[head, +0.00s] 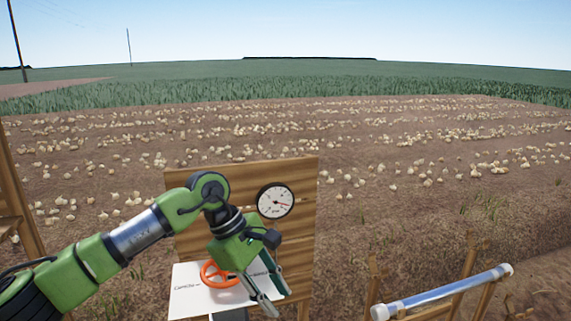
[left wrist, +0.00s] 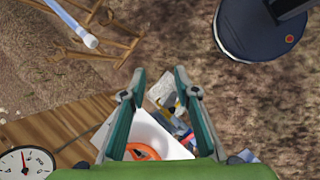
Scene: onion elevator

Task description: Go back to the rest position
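My left gripper (head: 267,297) reaches in from the left in the head view, in front of a wooden board, pointing down. In the left wrist view its two fingers (left wrist: 160,75) are spread apart with nothing between the tips. An orange ring-shaped handwheel (head: 219,274) sits just left of the gripper over a white panel (head: 195,300). The handwheel also shows between the finger bases in the left wrist view (left wrist: 143,152), partly hidden by the gripper; I cannot tell how far below it lies. My right gripper is in neither view.
A round gauge (head: 275,201) is mounted on the wooden board (head: 300,235), close to the gripper. A clear tube with white ends (head: 440,292) rests on a wooden stand at the right. Behind lies a field with many onions. Open ground lies between the board and the tube.

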